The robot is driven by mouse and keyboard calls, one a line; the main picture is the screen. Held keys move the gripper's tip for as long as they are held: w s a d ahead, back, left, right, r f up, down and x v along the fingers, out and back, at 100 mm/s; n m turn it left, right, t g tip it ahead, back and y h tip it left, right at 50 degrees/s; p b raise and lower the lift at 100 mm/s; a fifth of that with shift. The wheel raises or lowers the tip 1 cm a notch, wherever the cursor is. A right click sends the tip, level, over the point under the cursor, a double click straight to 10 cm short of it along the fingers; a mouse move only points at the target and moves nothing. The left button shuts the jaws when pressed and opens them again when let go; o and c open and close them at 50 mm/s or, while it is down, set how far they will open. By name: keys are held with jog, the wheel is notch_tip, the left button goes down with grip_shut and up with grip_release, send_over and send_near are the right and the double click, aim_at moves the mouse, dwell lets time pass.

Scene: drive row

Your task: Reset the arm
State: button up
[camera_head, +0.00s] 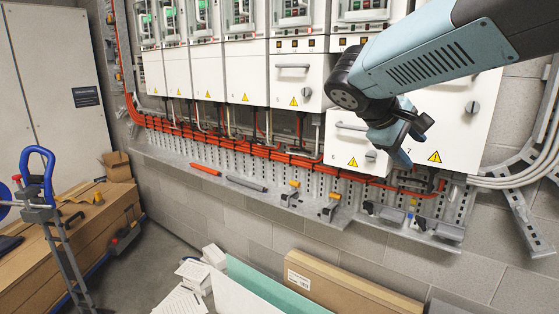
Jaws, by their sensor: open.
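My arm reaches in from the top right of the head camera view. Its light-blue link bends down at a dark round joint. My gripper (405,146) hangs below that joint, in front of the white drive cabinet (458,115) with a warning triangle and the label 7. The jaws are small and partly dark in this view, and nothing shows held between them. From this single view I cannot tell whether the gripper touches the cabinet front.
A row of white drive units (240,78) lines the wall. Orange cables (235,143) run below, above a perforated grey ledge (262,196). Boards and a cardboard box (350,285) lean below right.

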jog(key=s+a+f+m+t+y, duration=0.1)
jog(key=s+a+f+m+y, duration=0.2)
jog(key=s, duration=1)
notch_tip(320, 180, down, 5)
jog(key=m+y, duration=0.3)
jog(key=y, duration=0.3)
jog(key=shift+a+f+m+t, duration=0.2)
jog(key=shift+m+t, duration=0.1)
